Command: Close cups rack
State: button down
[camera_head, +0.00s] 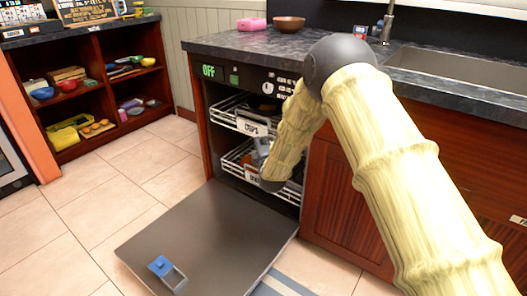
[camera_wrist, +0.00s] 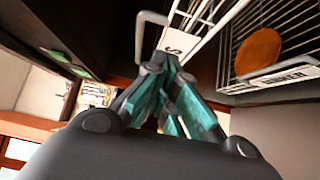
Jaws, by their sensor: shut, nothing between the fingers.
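The cups rack (camera_head: 228,110) is the upper white wire rack in the open dishwasher, with a white "CUPS" label on its front. Its front seems to stand near the opening; how far out it sits is hard to tell. In the wrist view, a label ending in "S" (camera_wrist: 174,42) and white wires show right beyond my fingertips. My gripper (camera_wrist: 166,62) has its teal-faced fingers together and empty, close to that label; contact cannot be told. In the head view my arm hides the rack's right part and much of my gripper.
The lower rack (camera_head: 232,160) also has a label; an orange-brown round item (camera_wrist: 258,50) lies in a rack in the wrist view. The dishwasher door (camera_head: 215,240) lies lowered over the floor, with a blue-topped piece on it. Counter and sink stand above right. Floor is free at left.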

aim_at(272, 131)
jog(key=shift+w+d+b, duration=0.3)
jog(key=shift+w+b, duration=0.05)
jog(key=shift+w, duration=0.7)
jog(key=shift+w+d+b, duration=0.3)
jog(key=shift+w+d, duration=0.05)
jog(key=shift+w, duration=0.65)
jog(key=shift+w+d+b, duration=0.3)
jog(key=shift+w+b, duration=0.05)
jog(key=shift+w, duration=0.7)
jog(key=w+d, duration=0.2)
jog(key=w, duration=0.1)
jog(key=shift+w+d, duration=0.25)
jog(key=shift+d, duration=0.05)
jog(key=shift+w+d+r, duration=0.15)
jog(key=shift+w+r, duration=0.05)
jog(key=shift+w, duration=0.05)
jog(key=shift+p, duration=0.3)
